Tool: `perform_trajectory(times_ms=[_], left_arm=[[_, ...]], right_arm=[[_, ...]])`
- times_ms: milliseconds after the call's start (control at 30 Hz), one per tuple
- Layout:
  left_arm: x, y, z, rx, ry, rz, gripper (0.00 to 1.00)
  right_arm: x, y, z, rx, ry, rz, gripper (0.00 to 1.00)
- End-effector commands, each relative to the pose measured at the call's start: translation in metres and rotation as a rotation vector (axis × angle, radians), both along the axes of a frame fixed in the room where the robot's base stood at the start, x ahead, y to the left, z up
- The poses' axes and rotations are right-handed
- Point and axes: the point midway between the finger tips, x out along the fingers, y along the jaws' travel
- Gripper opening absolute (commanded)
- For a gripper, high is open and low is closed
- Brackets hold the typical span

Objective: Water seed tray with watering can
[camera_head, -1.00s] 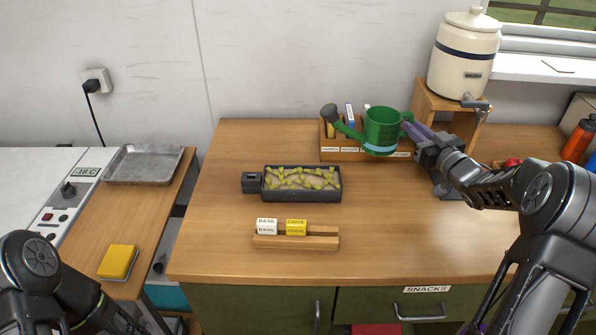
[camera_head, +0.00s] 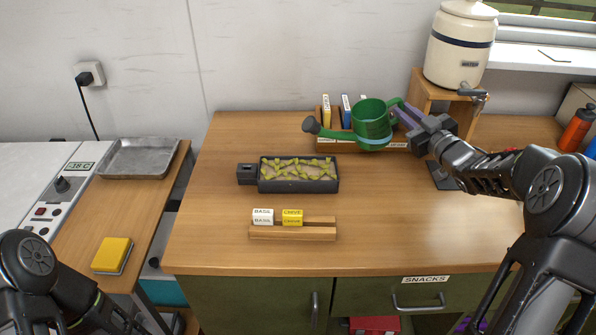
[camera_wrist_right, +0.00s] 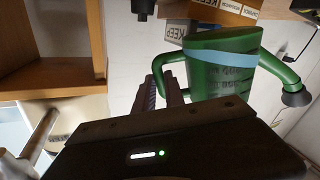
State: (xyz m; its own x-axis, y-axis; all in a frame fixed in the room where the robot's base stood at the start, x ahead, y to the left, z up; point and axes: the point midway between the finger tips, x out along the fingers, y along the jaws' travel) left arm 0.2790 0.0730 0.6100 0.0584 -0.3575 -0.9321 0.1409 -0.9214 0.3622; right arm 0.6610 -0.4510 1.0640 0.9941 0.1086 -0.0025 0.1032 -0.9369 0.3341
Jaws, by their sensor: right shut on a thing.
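The green watering can (camera_head: 371,125) is held in the air above the back of the wooden counter, right of and behind the seed tray. Its spout with a dark rose points left and the can looks slightly tilted. My right gripper (camera_head: 411,119) is shut on its handle; the can also shows in the right wrist view (camera_wrist_right: 222,68), with a light blue band. The dark seed tray (camera_head: 298,187), with soil and yellow-green seedlings, sits on the counter in the head view. My left arm shows at the lower left, but its gripper is out of view.
A wooden holder with BASIL and CHIVE blocks (camera_head: 292,233) lies in front of the tray. A wooden organizer (camera_head: 408,145) stands behind the can. A cream dispenser (camera_head: 460,45) on a wooden stand is at the back right. The counter's right middle is clear.

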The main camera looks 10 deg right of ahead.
Motion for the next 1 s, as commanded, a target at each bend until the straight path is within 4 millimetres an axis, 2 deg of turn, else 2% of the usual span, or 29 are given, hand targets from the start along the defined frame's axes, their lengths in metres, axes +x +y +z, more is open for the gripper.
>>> perform_trajectory(times_ms=[1000], left_arm=[[0.0001,0.0,-0.0031,0.0,0.0,0.0,0.61]], right_arm=[[-0.0005,0.0067,0.0065,-0.056,-0.01,0.001,0.0]])
